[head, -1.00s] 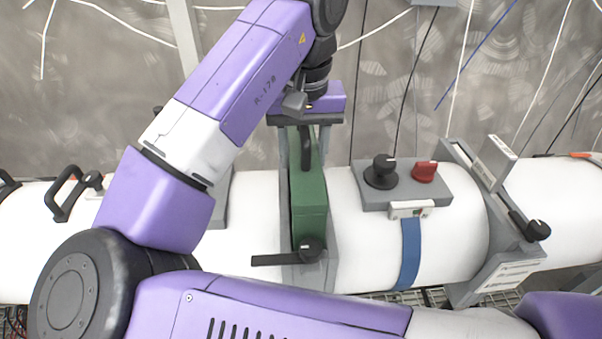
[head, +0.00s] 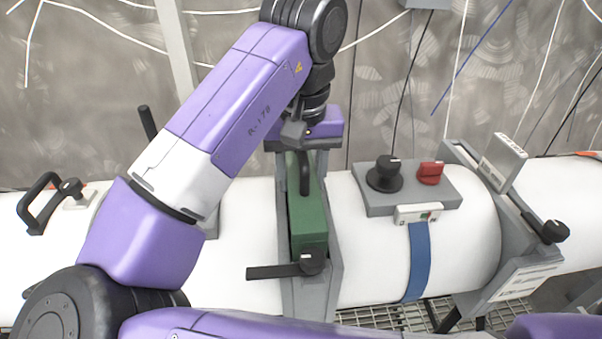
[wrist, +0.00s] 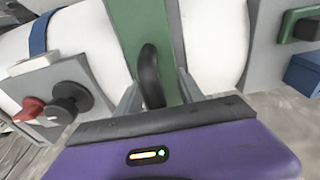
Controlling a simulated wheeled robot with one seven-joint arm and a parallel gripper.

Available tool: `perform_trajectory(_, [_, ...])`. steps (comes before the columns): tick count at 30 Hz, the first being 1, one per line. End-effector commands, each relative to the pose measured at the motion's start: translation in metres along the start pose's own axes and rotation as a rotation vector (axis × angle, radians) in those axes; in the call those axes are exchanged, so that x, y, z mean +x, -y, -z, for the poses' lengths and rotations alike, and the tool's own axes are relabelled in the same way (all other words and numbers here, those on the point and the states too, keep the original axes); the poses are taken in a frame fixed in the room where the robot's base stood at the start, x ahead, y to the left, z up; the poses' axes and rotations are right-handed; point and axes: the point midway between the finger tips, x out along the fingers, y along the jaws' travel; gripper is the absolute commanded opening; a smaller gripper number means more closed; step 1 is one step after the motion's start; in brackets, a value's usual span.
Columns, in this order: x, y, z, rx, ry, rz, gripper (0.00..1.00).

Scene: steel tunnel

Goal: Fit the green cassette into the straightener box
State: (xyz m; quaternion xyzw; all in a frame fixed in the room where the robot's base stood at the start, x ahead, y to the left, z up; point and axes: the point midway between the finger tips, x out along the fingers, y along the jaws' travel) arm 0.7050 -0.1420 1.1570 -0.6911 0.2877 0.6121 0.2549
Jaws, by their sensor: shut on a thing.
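The green cassette (head: 308,215) stands in the grey straightener box (head: 333,270), a slot-like frame set across the white pipe. Grey walls show on both sides of the cassette; its lower part is hidden, so I cannot tell how deep it sits. My gripper (head: 305,158) is above its far end, shut on the black handle (head: 305,178). In the wrist view, the fingers of my gripper (wrist: 156,92) flank the black handle (wrist: 150,70) on the green top. A black lever (head: 280,271) lies across the box's near end, pointing left.
Right of the box, a grey panel (head: 405,190) carries a black knob (head: 385,174) and a red knob (head: 430,173). A blue strap (head: 416,262) wraps the pipe. A flange clamp (head: 515,212) stands farther right, a black handle (head: 38,200) at left. Cables hang behind.

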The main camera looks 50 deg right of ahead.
Motion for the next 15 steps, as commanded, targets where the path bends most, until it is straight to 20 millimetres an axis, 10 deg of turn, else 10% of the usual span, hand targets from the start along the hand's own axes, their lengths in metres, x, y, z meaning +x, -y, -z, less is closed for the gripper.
perform_trajectory(9, [0.0054, 0.0000, -0.0006, 0.000, -0.001, 0.000, 0.00])
perform_trajectory(10, [0.0062, -0.0002, -0.0009, 0.000, 0.001, -0.001, 0.47])
perform_trajectory(15, [0.0061, -0.0001, -0.0009, 0.000, 0.001, 0.000, 0.67])
